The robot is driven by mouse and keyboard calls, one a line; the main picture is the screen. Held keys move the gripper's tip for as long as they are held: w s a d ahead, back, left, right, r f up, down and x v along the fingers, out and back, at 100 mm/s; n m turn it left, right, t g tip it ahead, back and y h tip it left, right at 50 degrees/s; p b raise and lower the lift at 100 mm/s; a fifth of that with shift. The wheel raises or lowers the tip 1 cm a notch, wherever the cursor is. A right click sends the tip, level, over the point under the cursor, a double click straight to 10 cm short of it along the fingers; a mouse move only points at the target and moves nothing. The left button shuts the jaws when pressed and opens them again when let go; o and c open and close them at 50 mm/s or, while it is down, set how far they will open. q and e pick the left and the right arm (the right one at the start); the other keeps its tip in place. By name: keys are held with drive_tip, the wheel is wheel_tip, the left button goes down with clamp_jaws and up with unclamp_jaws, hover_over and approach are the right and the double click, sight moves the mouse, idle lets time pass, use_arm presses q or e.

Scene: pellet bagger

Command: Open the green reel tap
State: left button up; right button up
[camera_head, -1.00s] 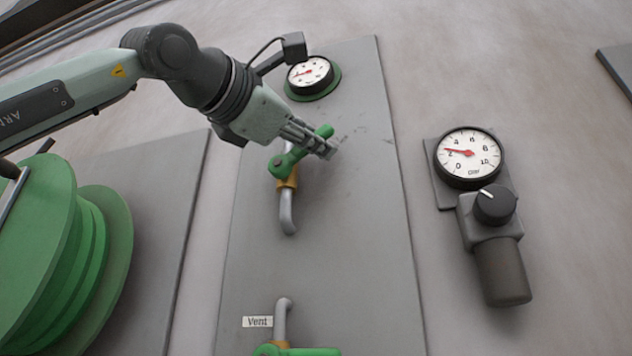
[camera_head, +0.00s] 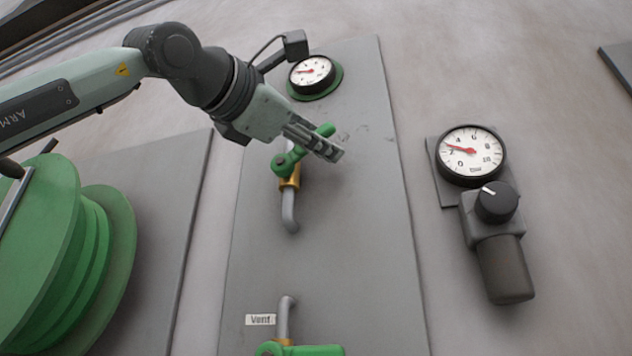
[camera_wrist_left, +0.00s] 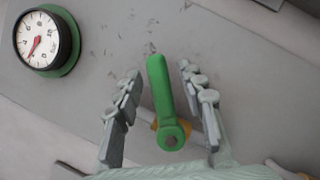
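The upper green-handled tap (camera_head: 284,164) sits on a grey wall panel, with a brass body (camera_head: 289,184) and a bent grey spout below. Its lever slants up to the right in the head view. My left gripper (camera_head: 328,143) is at the lever's outer end. In the left wrist view the green lever (camera_wrist_left: 160,95) stands between the two spread fingers of the left gripper (camera_wrist_left: 160,72), with a visible gap on each side. The gripper is open and no contact with the lever shows. My right gripper is not in view.
A gauge on a green base (camera_head: 313,74) is just above my gripper. A second green-handled tap (camera_head: 305,350) labelled Vent is at the bottom. A green hose reel (camera_head: 65,255) stands left. A larger gauge (camera_head: 470,155) and black knob (camera_head: 496,202) are right.

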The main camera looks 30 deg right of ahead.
use_arm(q)
drive_tip(key=shift+a, duration=0.1)
drive_tip(key=v, duration=1.1)
drive_tip(key=shift+a, duration=0.4)
drive_tip(key=shift+s+f, duration=0.1)
drive_tip(key=shift+f, duration=0.05)
